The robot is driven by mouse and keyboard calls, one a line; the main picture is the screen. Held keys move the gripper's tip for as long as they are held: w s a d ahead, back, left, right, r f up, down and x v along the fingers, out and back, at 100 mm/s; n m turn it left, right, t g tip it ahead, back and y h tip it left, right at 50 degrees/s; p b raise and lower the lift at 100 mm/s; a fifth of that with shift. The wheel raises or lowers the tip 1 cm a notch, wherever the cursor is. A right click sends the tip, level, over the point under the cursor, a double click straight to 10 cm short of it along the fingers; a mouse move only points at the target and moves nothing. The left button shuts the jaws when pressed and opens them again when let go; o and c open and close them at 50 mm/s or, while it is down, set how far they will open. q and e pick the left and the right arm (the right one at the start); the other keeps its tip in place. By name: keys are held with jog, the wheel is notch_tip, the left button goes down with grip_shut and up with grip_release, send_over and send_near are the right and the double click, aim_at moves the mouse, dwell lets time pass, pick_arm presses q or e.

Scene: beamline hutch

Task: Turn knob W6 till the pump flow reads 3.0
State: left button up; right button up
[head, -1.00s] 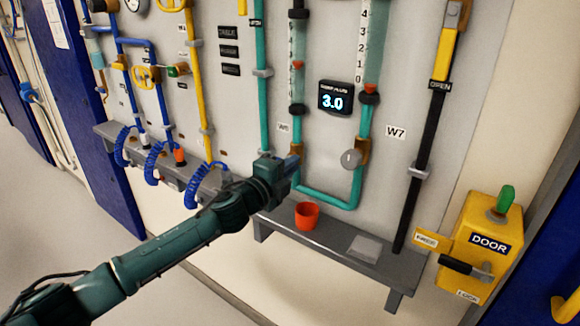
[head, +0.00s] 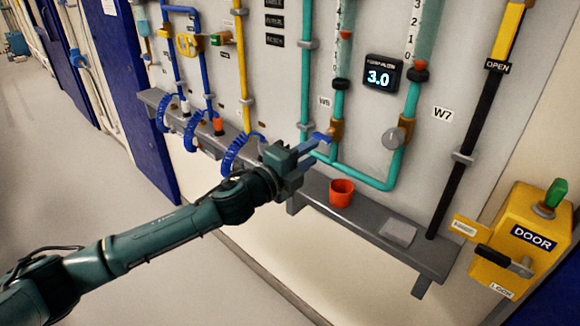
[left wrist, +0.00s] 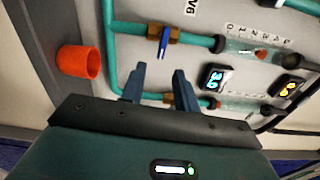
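Knob W6 (head: 322,137) is a small blue lever on a brass valve at the foot of a teal flow tube; it also shows in the left wrist view (left wrist: 163,44). Its label W6 (head: 325,101) is just left of the tube. The pump flow display (head: 380,74) reads 3.0; it also shows in the left wrist view (left wrist: 213,78). My left gripper (head: 314,152) is just in front of and below the lever. Its fingers (left wrist: 158,72) are apart with nothing between them; the lever appears just beyond the tips. My right gripper is out of view.
A grey shelf (head: 312,199) below carries an orange cup (head: 341,193) and a pale flat block (head: 398,231). A yellow door box (head: 530,237) is at the far right. Blue coiled hoses (head: 236,150) hang left.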

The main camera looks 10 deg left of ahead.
pick_arm(q)
jog(key=v, duration=0.5)
jog(key=shift+s+a, duration=0.2)
jog(key=shift+s, duration=0.1)
jog(key=s+a+f+n+g+y, duration=0.2)
jog(key=s+a+f+n+y, duration=0.1)
jog(key=s+f+n, duration=0.8)
jog(key=s+a+f+n+g+y, duration=0.2)
jog(key=s+a+f+n+y, duration=0.2)
jog(key=s+f+n, duration=0.8)
notch_tip(320, 180, down, 5)
jog(key=shift+s+a+r, duration=0.2)
jog(key=shift+s+a, duration=0.15)
jog(key=shift+s, duration=0.9)
